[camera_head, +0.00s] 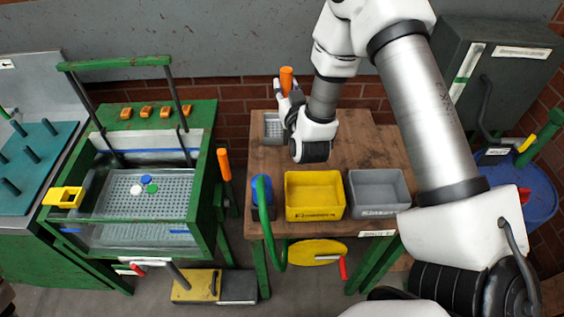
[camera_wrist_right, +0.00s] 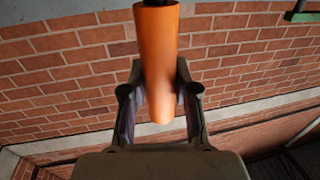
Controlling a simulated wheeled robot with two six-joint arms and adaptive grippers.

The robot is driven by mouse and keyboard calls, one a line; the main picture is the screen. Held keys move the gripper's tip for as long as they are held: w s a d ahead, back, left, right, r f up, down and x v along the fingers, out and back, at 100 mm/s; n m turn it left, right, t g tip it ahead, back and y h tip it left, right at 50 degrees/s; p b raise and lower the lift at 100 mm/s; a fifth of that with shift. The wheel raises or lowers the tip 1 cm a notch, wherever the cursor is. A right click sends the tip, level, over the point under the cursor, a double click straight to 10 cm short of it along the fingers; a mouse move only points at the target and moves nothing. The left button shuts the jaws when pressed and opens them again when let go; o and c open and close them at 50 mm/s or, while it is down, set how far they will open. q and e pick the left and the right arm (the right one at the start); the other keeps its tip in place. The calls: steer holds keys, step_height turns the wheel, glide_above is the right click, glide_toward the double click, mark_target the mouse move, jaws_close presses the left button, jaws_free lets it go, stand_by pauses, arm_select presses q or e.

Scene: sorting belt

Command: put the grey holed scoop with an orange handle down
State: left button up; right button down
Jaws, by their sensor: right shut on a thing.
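The grey holed scoop (camera_head: 273,128) is at the back left corner of the brown wooden table (camera_head: 345,140), with its orange handle (camera_head: 287,79) pointing up. My right gripper (camera_head: 288,92) is shut on the handle. In the right wrist view, the orange handle (camera_wrist_right: 158,50) stands between the two fingers of my right gripper (camera_wrist_right: 160,98). The gripper and wrist hide part of the scoop. I cannot tell whether the scoop's bottom touches the table. My left gripper is not in view.
A yellow bin (camera_head: 314,213) and a grey bin (camera_head: 379,210) stand at the table's front, beside a blue object (camera_head: 262,186) with a green hose. Bare wood lies right of my gripper.

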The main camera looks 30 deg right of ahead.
steer(key=f+b, duration=0.2)
steer(key=s+f+b, duration=0.1)
steer(key=shift+s+a+f, duration=0.1)
steer(key=shift+a+f, duration=0.15)
steer(key=f+p, duration=0.1)
steer(key=f, duration=0.3)
steer(key=f+p, duration=0.2)
steer(key=f, duration=0.3)
steer(key=shift+w+d+f, duration=0.1)
steer(key=shift+w+f, duration=0.1)
steer(key=shift+f, duration=0.1)
steer(key=shift+w+f, duration=0.15)
steer(key=shift+f, duration=0.3)
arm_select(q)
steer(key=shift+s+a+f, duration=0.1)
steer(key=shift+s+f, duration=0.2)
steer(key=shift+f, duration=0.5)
arm_select(e)
steer(key=c, duration=0.9)
jaws_free()
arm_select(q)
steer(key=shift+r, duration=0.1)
